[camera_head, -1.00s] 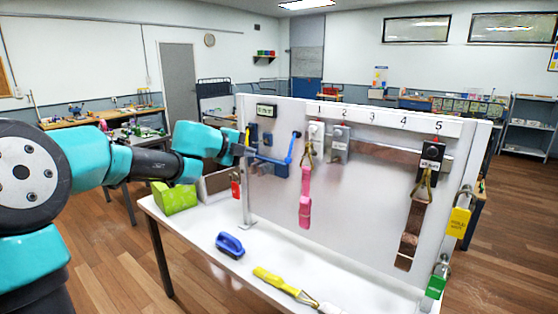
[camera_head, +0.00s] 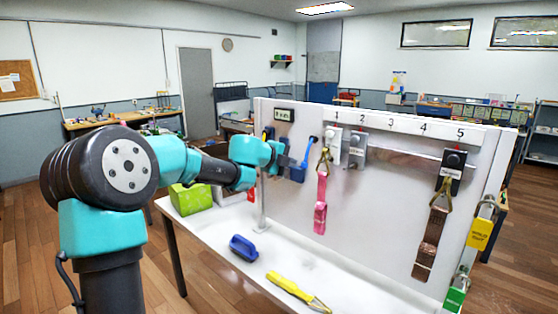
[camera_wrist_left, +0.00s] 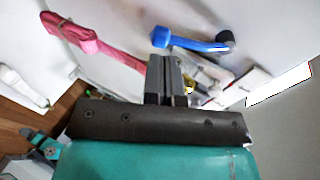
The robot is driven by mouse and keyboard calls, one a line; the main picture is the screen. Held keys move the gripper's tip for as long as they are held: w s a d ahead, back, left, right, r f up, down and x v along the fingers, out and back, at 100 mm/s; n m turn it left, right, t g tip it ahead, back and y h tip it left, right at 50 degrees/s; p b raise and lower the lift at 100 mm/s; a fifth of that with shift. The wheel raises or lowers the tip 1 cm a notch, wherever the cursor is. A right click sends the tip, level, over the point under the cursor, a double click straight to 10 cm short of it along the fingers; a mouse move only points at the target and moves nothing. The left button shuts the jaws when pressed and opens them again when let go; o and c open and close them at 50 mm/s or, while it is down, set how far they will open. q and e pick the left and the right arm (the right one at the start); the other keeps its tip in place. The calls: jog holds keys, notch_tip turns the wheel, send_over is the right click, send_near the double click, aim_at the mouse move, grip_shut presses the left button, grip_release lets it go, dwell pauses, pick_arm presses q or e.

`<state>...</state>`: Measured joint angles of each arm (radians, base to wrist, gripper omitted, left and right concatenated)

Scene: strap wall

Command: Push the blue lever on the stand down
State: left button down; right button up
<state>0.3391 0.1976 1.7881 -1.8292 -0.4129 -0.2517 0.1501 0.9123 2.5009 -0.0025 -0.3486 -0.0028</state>
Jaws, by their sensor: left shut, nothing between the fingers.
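The stand is an upright grey-white panel (camera_head: 375,215) on a white table. The blue lever (camera_head: 306,156) is at its upper left, slanting down and slightly left from a dark pivot. In the left wrist view the blue lever (camera_wrist_left: 190,43) lies just beyond the fingers, its dark pivot at its right end. My left gripper (camera_head: 290,162) is shut and empty, just left of the lever in the head view. In the left wrist view the gripper's fingers (camera_wrist_left: 166,78) are together, and a gap to the lever seems to show; contact is uncertain. My right gripper is not in view.
A pink strap (camera_head: 321,200) and a brown strap (camera_head: 431,240) hang on the panel. A yellow padlock (camera_head: 480,232) and a green padlock (camera_head: 455,298) are at its right edge. A green block (camera_head: 190,198), a blue handled object (camera_head: 243,247) and a yellow strap (camera_head: 290,287) lie on the table.

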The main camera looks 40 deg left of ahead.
aim_at(302, 165)
pick_arm(q)
jog(key=shift+x, duration=1.7)
jog(key=shift+w+d+f, duration=0.1)
jog(key=shift+w+f, duration=1.35)
jog(key=shift+f, duration=0.05)
jog(key=s+a, duration=0.3)
jog(key=s, duration=1)
jog(key=shift+s+a+r, duration=0.3)
jog(key=shift+r, duration=0.1)
